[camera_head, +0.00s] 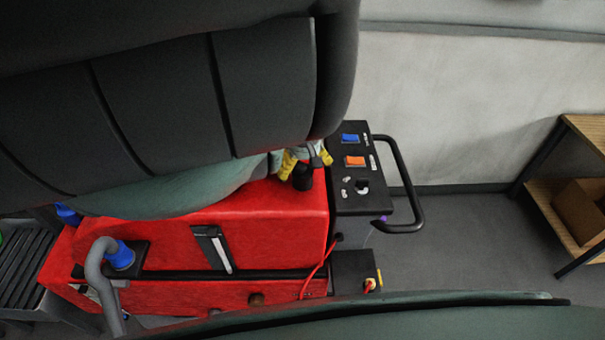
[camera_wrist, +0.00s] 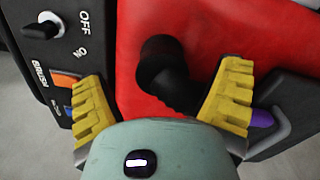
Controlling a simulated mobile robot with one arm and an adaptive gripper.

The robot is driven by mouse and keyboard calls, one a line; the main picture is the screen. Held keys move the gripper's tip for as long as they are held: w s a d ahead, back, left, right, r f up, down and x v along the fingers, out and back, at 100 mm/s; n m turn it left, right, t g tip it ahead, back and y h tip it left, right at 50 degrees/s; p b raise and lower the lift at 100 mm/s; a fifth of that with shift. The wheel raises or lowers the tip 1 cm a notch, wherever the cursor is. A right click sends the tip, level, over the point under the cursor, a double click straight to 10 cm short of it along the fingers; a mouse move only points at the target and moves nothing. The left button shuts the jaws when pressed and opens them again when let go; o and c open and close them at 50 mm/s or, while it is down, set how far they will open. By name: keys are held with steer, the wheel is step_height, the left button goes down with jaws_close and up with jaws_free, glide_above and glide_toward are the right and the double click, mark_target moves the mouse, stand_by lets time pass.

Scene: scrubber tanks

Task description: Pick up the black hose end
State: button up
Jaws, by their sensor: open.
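The black hose end (camera_wrist: 163,68) is a short, bent black piece on the red top of the scrubber. In the wrist view it lies between the two yellow fingers of my gripper (camera_wrist: 165,100), with visible gaps on both sides. In the head view the hose end (camera_head: 303,178) shows just beneath my gripper (camera_head: 306,163). My gripper is open and empty, pointing down over the red tank (camera_head: 270,215). My own arm hides much of the tank's top in the head view.
A black control panel (camera_head: 352,178) with blue and orange switches and a black handle (camera_head: 408,190) stands close right of the gripper. A grey hose (camera_head: 95,268) with a blue collar is at the left. A wooden shelf (camera_head: 565,215) holds a box at far right. Grey floor lies between.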

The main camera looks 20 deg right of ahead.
mark_target(304, 173)
steer(key=shift+s+f+p, duration=0.1)
steer(key=shift+f+p, duration=0.4)
steer(key=shift+f, duration=0.45)
steer(key=shift+d+f, duration=0.15)
steer(key=shift+f, duration=0.4)
steer(key=shift+a+f, duration=0.2)
steer(key=shift+f, duration=0.3)
steer(key=c, duration=1.4)
steer(key=shift+o, duration=0.2)
steer(key=shift+r, duration=0.15)
